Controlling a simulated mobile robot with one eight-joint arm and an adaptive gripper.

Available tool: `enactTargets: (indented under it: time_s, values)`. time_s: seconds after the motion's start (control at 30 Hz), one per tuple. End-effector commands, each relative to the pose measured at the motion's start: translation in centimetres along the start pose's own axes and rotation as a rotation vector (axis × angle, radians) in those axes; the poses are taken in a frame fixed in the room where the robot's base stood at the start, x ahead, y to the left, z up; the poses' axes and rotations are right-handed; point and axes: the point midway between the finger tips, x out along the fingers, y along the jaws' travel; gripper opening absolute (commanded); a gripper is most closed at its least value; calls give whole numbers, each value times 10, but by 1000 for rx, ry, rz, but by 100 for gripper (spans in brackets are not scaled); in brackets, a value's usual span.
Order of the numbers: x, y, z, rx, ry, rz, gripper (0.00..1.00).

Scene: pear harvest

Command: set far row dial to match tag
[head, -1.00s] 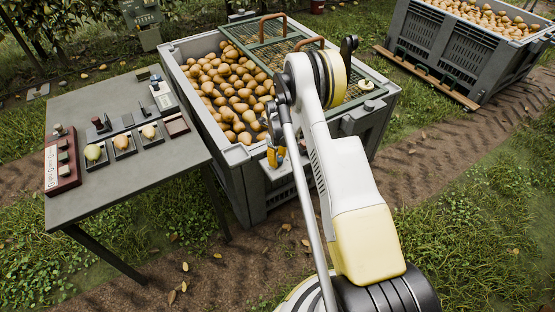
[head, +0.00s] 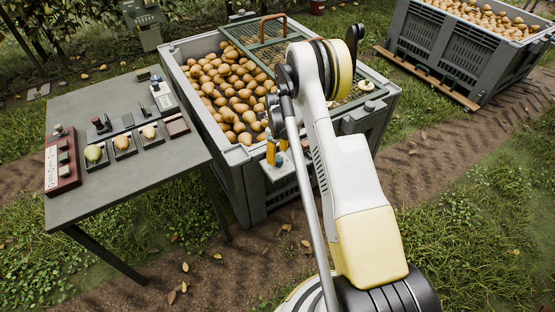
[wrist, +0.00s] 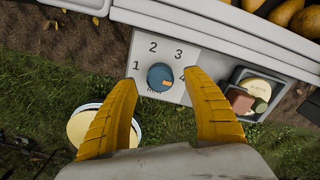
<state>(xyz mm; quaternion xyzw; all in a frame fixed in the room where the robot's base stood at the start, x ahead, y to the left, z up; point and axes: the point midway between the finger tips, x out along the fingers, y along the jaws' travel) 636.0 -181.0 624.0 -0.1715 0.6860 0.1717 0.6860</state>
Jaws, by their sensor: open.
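In the head view my arm largely hides the gripper, and the dial cannot be seen. I cannot make out a row tag in either view.
The grey bin (head: 236,165) holds many pears. A grey table (head: 118,192) on the left carries pears in small trays and a red box (head: 62,163). A small grey holder (wrist: 254,78) with objects is right of the dial. Another pear bin (head: 440,50) stands far right.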

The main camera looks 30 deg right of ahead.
Motion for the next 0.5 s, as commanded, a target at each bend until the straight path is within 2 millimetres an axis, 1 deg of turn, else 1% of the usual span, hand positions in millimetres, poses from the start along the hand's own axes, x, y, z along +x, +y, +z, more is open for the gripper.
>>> enactTargets:
  time_s: [0.03, 0.1, 0.3, 0.4, 0.5]
  values:
    - [-13, 0, 0, 0, 0, 0, 59]
    - [-29, 0, 0, 0, 0, 0, 59]
    - [-68, 0, 0, 0, 0, 0, 59]
    - [-80, 0, 0, 0, 0, 0, 59]
    - [-87, 0, 0, 0, 0, 0, 59]
